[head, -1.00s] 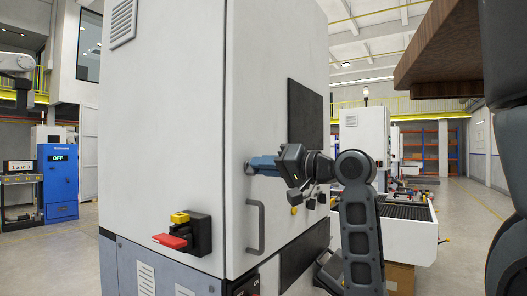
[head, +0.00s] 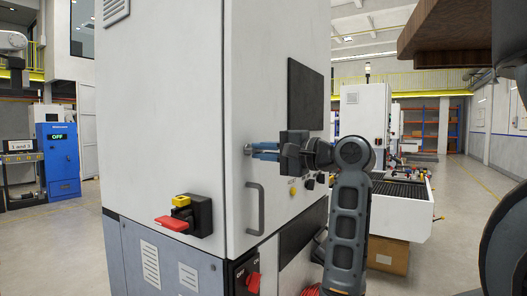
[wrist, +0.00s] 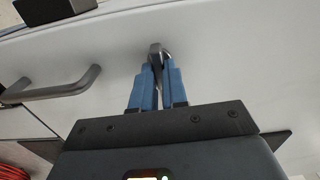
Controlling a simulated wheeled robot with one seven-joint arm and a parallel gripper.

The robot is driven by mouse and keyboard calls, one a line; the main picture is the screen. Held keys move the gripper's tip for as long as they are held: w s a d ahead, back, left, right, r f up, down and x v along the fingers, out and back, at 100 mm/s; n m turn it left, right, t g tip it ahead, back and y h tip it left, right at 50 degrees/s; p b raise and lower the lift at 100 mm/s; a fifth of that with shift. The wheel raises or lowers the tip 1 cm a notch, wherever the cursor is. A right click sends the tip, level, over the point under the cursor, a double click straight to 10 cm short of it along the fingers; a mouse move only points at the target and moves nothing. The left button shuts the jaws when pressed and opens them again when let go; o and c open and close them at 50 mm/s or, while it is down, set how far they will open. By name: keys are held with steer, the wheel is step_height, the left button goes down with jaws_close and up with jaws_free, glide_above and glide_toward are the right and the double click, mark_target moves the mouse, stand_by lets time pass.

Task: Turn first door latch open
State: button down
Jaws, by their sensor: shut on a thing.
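The door latch (head: 248,149) is a small metal piece on the white door of the tall cabinet (head: 280,110), above the grey door handle. My gripper (head: 256,151) reaches it from the right, its blue fingers one above the other. In the wrist view, my gripper (wrist: 156,72) is shut on the latch (wrist: 156,50), which shows as a small metal piece between and just beyond the fingertips. The fingers hide part of the latch.
The grey door handle (head: 258,210) is below the latch; in the wrist view the handle (wrist: 55,92) lies left of my fingers. A red and yellow switch (head: 185,215) sticks out of the cabinet's side. A red OFF knob (head: 253,282) is lower down.

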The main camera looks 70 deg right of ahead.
steer(key=shift+f+m, duration=0.1)
steer(key=shift+m, duration=0.2)
steer(key=c, duration=1.1)
jaws_free()
steer(key=shift+c, duration=0.2)
steer(key=b+v, duration=0.1)
steer(key=v, duration=0.6)
steer(key=shift+s, duration=0.4)
steer(key=shift+a, duration=0.1)
